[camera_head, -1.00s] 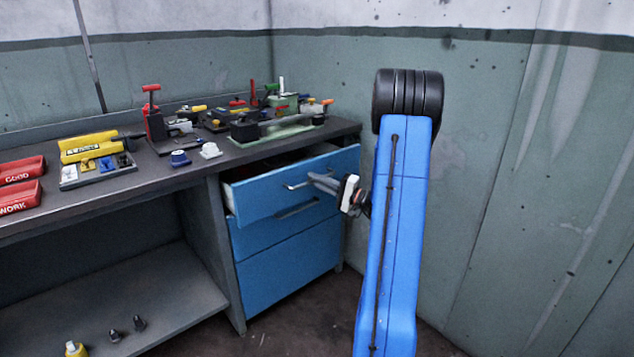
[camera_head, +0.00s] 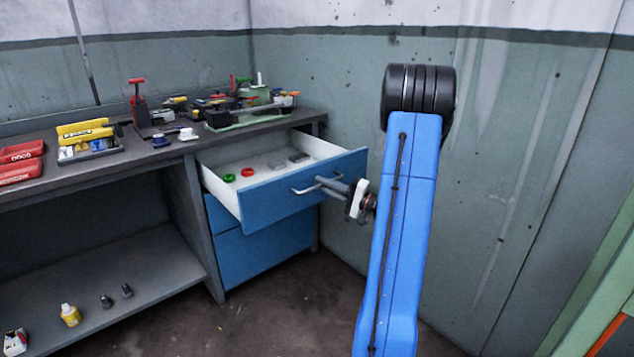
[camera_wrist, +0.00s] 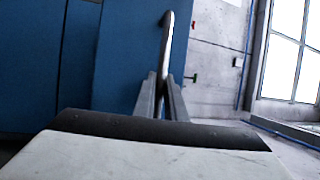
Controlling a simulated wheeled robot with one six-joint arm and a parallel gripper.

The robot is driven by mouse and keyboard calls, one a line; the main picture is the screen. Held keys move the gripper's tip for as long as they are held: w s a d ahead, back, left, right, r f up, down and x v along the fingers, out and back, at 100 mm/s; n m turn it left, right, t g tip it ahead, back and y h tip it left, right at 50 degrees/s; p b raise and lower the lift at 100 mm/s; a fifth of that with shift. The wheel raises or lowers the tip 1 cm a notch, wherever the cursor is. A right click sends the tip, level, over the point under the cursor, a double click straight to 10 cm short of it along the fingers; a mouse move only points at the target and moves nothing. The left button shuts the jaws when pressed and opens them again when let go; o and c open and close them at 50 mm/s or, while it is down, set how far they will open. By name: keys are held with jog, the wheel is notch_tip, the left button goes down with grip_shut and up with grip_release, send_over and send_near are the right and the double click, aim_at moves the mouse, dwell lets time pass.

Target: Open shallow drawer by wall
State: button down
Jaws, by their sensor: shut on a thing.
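The shallow drawer (camera_head: 306,191) is the top blue drawer under the bench, beside the wall, and it stands well open. Its white inside shows a green ring (camera_head: 228,178), a red ring (camera_head: 247,172) and grey pieces (camera_head: 298,157). My gripper (camera_head: 325,184) is at the drawer's front, shut on its metal bar handle (camera_head: 303,191). In the wrist view my gripper's fingers (camera_wrist: 163,97) close around the handle (camera_wrist: 168,45) in front of the blue drawer face.
The bench (camera_head: 100,165) holds red bins (camera_head: 20,162), a yellow-handled tool tray (camera_head: 88,140) and several tools and fixtures. A lower shelf (camera_head: 110,275) carries a yellow bottle (camera_head: 70,314). The wall (camera_head: 510,150) is to the right. Floor in front of the drawers is clear.

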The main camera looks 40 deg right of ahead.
jog(key=shift+s, duration=1.65)
jog(key=c, duration=2.1)
grip_release()
jog(key=v, duration=1.7)
jog(key=shift+s+d+f, duration=0.1)
jog(key=shift+s+f, duration=0.05)
jog(key=shift+f, duration=0.05)
